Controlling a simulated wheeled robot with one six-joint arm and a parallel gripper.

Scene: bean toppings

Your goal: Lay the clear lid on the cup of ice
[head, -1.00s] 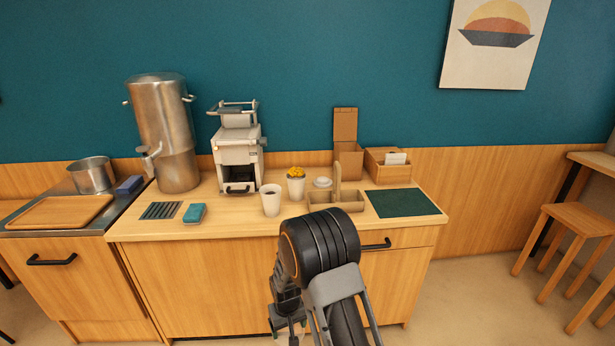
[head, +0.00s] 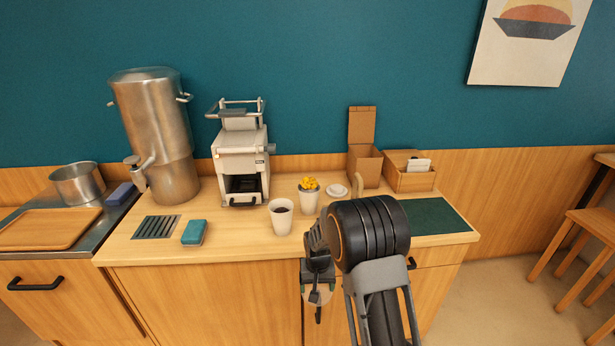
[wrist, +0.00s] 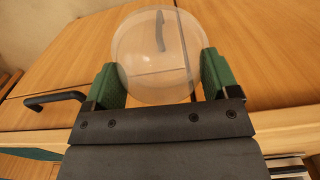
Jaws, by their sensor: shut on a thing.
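My gripper (wrist: 157,82) is shut on the clear round lid (wrist: 155,50), which sits between its green finger pads. In the head view my gripper (head: 318,290) hangs low in front of the cabinet, below the counter edge. A pale cup heaped with yellow pieces (head: 308,200) stands upright on the counter. I cannot make out ice in either cup. Both cups are apart from my gripper and the lid.
A white machine (head: 240,160) and a steel urn (head: 160,140) stand behind and left. A teal sponge (head: 194,232) lies by a drain grate (head: 156,227). A small white dish (head: 337,191), a cardboard box (head: 365,165) and a dark green mat (head: 432,216) are to the right.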

